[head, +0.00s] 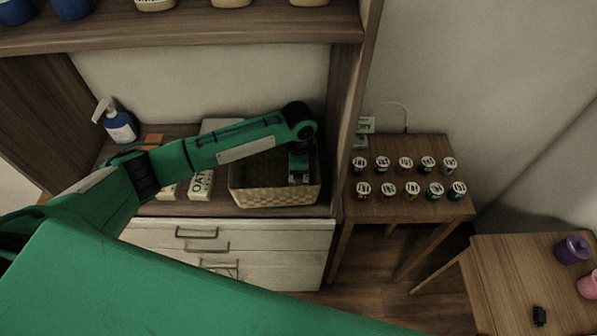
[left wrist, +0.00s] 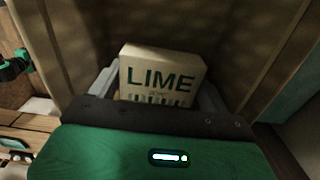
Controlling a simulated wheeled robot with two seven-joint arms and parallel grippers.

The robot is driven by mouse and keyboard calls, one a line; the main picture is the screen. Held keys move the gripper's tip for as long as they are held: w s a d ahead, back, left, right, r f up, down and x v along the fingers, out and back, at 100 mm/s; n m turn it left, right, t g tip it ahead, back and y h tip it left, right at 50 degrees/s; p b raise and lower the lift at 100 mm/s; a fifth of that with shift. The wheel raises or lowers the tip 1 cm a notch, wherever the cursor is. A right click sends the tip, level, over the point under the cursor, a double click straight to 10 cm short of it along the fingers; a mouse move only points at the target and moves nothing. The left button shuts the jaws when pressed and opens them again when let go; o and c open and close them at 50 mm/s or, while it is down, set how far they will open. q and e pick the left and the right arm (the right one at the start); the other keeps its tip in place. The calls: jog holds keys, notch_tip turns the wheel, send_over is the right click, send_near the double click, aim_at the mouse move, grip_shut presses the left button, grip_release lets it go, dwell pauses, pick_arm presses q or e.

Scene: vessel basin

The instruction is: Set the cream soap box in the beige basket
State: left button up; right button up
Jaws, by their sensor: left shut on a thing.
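The beige woven basket (head: 272,196) stands on the shelf at its right end. My left gripper (head: 299,178) reaches down into the right part of the basket. In the left wrist view a cream soap box (left wrist: 162,75) with green LIME lettering sits between the fingers of the left gripper (left wrist: 158,98), which is shut on it. The basket walls (left wrist: 268,55) rise on both sides of the box. I cannot tell whether the box touches the basket floor. My right gripper is not in view.
Other cream boxes (head: 200,186) stand left of the basket, partly behind my arm. A blue pump bottle (head: 120,125) stands at the shelf's left. The shelf's upright panel (head: 345,120) rises close to the basket's right. Several small jars (head: 411,190) stand on a side table.

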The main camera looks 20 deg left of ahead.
pick_arm(q)
notch_tip(320, 180, down, 2)
jog(key=shift+f, duration=0.25)
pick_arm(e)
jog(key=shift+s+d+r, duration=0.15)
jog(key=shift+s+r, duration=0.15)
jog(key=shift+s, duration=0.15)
pick_arm(q)
jog(key=o, duration=1)
jog(key=shift+f, duration=0.15)
notch_tip(320, 180, up, 11)
jog(key=b, duration=0.3)
jog(key=shift+w+b, duration=0.1)
jog(key=shift+b, duration=0.2)
jog(key=shift+r, duration=0.7)
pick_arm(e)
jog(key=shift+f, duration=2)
pick_arm(q)
jog(key=shift+f, duration=0.1)
